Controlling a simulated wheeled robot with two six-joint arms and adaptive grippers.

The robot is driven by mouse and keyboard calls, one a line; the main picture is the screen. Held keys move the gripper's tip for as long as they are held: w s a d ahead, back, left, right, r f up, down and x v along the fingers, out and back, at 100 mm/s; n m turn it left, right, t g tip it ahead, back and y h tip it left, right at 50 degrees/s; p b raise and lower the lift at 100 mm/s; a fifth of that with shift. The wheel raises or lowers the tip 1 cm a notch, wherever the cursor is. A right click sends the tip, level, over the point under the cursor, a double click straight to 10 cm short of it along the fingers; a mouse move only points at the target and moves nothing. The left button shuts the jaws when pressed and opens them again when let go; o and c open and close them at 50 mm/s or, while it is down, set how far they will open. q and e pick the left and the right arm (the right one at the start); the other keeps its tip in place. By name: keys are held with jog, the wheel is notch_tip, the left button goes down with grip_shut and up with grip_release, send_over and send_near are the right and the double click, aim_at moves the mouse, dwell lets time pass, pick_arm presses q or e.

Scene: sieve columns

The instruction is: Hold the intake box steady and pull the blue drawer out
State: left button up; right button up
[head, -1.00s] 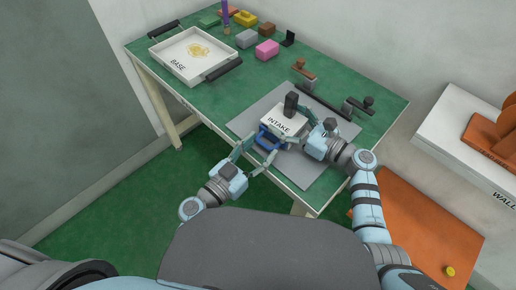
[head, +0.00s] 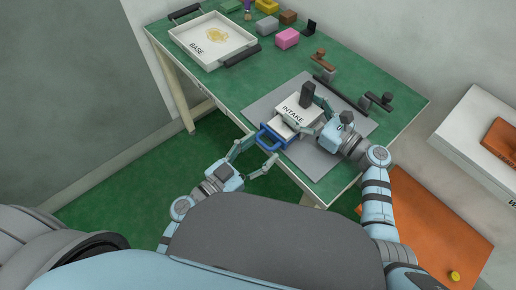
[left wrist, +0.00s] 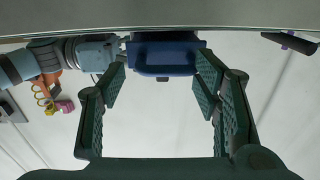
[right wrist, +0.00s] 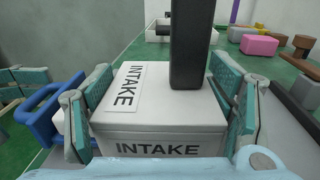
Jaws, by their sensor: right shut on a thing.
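The white intake box (head: 294,107), with a dark upright post (head: 307,94), sits on the grey mat. The blue drawer (head: 267,140) projects from its near left side, with a pale part showing between blue front and box. My right gripper (head: 308,128) is shut on the box; in the right wrist view its fingers flank the box (right wrist: 160,122), and the blue handle (right wrist: 48,108) is at left. My left gripper (head: 254,158) is open and empty, just in front of the drawer. In the left wrist view the drawer (left wrist: 165,52) lies ahead between the spread fingers.
The grey mat (head: 318,160) lies on the green table (head: 240,95). A white base tray (head: 240,55) stands at the back left. Several small coloured blocks, including a pink one (head: 287,38), are along the far edge. Bars with knobs (head: 378,100) lie right of the mat.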

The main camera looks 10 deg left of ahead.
pick_arm(q)
jog(key=shift+a, duration=0.1)
jog(key=v, duration=1.2)
